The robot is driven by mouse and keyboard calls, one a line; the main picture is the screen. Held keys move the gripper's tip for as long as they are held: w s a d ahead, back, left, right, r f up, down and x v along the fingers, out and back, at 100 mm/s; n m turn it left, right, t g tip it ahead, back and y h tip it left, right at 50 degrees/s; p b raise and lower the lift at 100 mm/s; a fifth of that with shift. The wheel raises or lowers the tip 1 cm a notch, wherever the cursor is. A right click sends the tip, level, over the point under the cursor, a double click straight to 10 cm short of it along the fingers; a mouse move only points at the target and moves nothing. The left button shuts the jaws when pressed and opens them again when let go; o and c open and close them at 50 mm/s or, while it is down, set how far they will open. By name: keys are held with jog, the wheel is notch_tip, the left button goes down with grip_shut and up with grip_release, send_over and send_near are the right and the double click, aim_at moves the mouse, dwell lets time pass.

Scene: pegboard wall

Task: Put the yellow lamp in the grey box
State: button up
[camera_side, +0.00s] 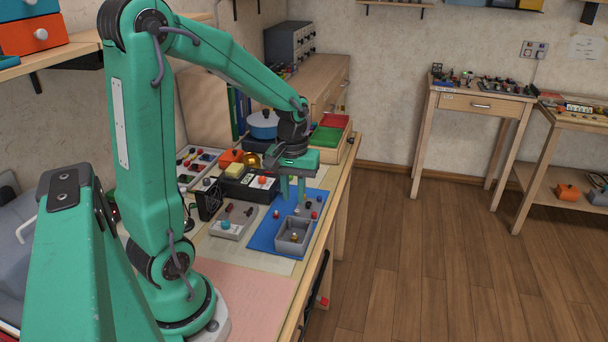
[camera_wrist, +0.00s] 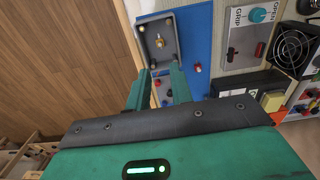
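The grey box (camera_side: 281,240) is a small open tray on the blue mat (camera_side: 262,238). A small yellow lamp (camera_side: 295,238) is inside it, on its floor. The wrist view shows the grey box (camera_wrist: 144,44) at the top and the yellow lamp (camera_wrist: 159,41) near its middle, touching no finger. My gripper (camera_side: 292,198) is above the blue mat, just behind the box in the side view. In the wrist view my gripper (camera_wrist: 160,75) has its two green fingers apart, below the box's near edge, with nothing held between them.
Several small red and dark lamps lie on the mat, including a red one (camera_wrist: 197,67). A grey panel with a blue knob (camera_side: 225,225) stands left of the mat. A black fan (camera_side: 208,200) and a black block with a yellow button (camera_side: 235,170) stand behind. The table's front edge is close to the box.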

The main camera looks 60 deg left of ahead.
dwell(0.4)
jog(key=s+d+r+m+t, duration=0.5)
jog(key=s+d+r+m, duration=0.3)
jog(key=d+r, duration=0.3)
jog(key=shift+d+r+m+t, duration=0.3)
jog(key=shift+d+m, duration=0.3)
jog(key=shift+d, duration=0.2)
